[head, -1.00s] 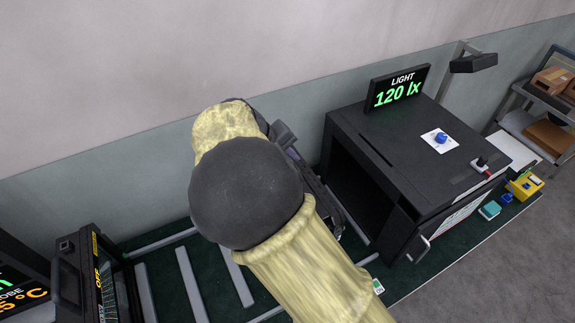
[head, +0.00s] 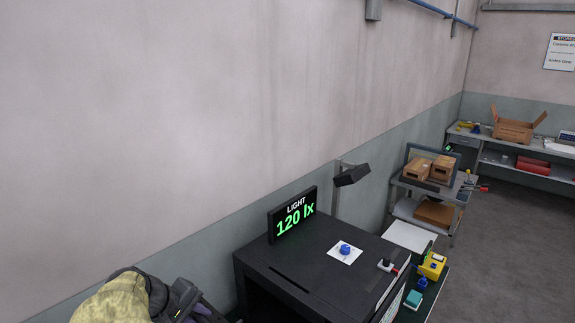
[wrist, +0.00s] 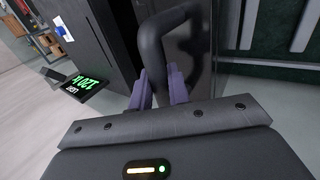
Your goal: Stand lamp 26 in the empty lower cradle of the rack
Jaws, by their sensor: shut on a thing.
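In the wrist view my gripper (wrist: 160,88) is shut, with its purple fingers on a thick black curved bar (wrist: 151,45). The bar looks like the handle of a dark housing, which I take to be lamp 26 (wrist: 190,62); no number is readable. In the head view my arm and part of the gripper show only at the bottom left edge, and the fingertips and lamp are out of sight there. The rack and its lower cradle cannot be made out in either current view.
A black box (head: 325,258) stands right of my arm, with a lit display (head: 292,215) reading 120 lx and a blue knob (head: 345,249) on top. A yellow case (head: 432,266) lies beyond it. A cart with cartons (head: 432,168) stands farther back. Grey floor is open at right.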

